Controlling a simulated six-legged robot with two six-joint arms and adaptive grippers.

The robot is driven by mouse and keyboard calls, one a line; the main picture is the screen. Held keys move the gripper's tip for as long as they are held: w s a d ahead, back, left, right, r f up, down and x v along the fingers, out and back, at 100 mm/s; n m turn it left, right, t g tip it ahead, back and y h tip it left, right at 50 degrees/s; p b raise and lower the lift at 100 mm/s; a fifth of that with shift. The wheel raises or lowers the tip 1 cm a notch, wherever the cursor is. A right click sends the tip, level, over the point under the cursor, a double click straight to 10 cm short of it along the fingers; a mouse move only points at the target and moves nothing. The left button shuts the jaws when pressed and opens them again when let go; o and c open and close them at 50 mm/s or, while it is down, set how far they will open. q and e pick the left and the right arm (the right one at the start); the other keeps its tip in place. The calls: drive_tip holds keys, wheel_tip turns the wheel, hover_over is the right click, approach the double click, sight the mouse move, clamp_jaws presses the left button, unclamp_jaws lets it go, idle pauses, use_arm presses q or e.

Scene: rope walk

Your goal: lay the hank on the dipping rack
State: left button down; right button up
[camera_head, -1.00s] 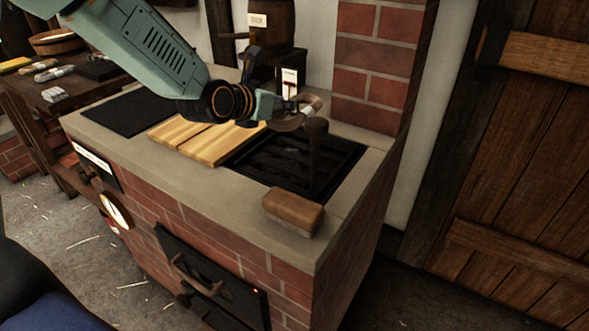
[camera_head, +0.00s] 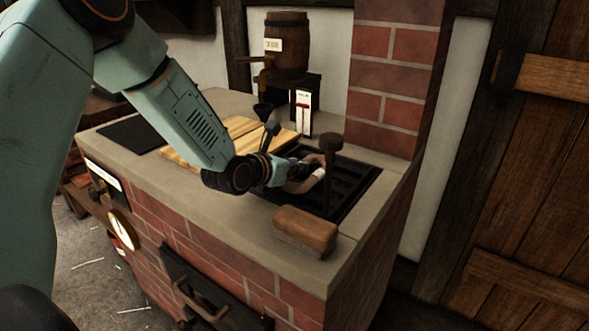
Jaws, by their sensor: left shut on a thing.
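My left gripper (camera_head: 302,173) is shut on the hank (camera_head: 318,174), a small brownish loop with a pale band. It holds the hank over or at the black slatted dipping rack (camera_head: 364,186), set into the grey top of a brick stove. A dark knobbed post (camera_head: 331,143) stands at the rack, just beside the hank. Whether the hank touches the rack or the post I cannot tell. The gripper hides part of the hank and the rack's left side. My right gripper is not in view.
A wooden block-like brush (camera_head: 306,231) lies on the front corner of the stone top (camera_head: 230,212). Wooden boards (camera_head: 183,153) lie left of the rack. A barrel (camera_head: 288,45) with a tap stands behind. A brick chimney (camera_head: 393,85) rises at the back right.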

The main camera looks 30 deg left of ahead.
use_arm(q)
drive_tip(key=shift+s, duration=0.1)
drive_tip(key=c, duration=1.2)
unclamp_jaws()
drive_tip(key=shift+f, duration=0.1)
